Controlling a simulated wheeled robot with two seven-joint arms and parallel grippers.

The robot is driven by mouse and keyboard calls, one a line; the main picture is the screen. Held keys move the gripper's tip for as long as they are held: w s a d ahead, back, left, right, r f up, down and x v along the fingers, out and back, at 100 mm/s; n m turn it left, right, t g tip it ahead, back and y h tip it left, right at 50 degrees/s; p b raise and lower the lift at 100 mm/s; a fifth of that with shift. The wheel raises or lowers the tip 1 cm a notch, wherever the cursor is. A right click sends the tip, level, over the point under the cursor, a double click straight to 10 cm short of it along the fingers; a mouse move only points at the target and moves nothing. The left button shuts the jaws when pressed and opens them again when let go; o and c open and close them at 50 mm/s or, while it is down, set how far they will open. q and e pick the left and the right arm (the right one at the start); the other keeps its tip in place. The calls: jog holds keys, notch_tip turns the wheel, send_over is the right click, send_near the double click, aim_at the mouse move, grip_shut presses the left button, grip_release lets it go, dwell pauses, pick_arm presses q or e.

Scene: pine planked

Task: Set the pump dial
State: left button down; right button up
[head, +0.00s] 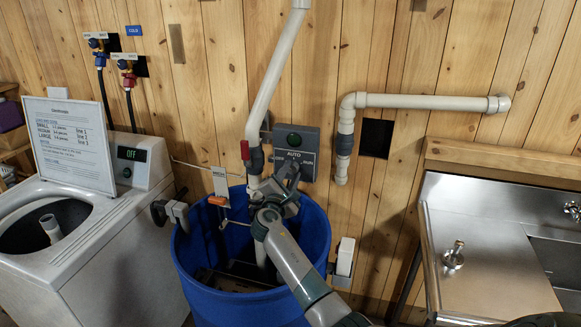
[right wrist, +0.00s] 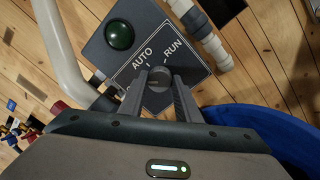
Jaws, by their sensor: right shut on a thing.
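The grey pump control box (head: 311,141) is on the plank wall above the blue barrel. It carries a dark green lamp (right wrist: 120,36) and the labels AUTO and RUN; in the right wrist view the third label is mostly hidden behind a finger. The round dark dial (right wrist: 159,78) sits below the labels. My right gripper (right wrist: 160,88) is shut on the dial, one finger on each side. In the head view my right gripper (head: 287,178) covers the dial. I cannot tell which label the dial points at. My left gripper is not in view.
White pipes (head: 277,70) run beside the box. The open blue barrel (head: 240,300) stands below my right arm. A washing machine (head: 110,235) with a printed sign (head: 68,145) is at left. A steel sink (head: 480,250) is at right.

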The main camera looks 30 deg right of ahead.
jog(key=shift+r+n+p, duration=0.15)
jog(key=shift+n+p, duration=0.7)
jog(key=shift+n, duration=0.35)
jog(key=o, duration=1.1)
jog(key=shift+d, duration=0.1)
jog(key=shift+c, duration=0.2)
jog(key=shift+s+a+f+b, duration=0.35)
jog(key=shift+s+a, duration=0.2)
jog(key=shift+a, duration=0.15)
jog(key=b+v, duration=0.5)
jog(key=v, duration=1)
jog(key=shift+s+r, duration=0.15)
jog(key=shift+s, duration=0.2)
jog(key=shift+a, duration=0.1)
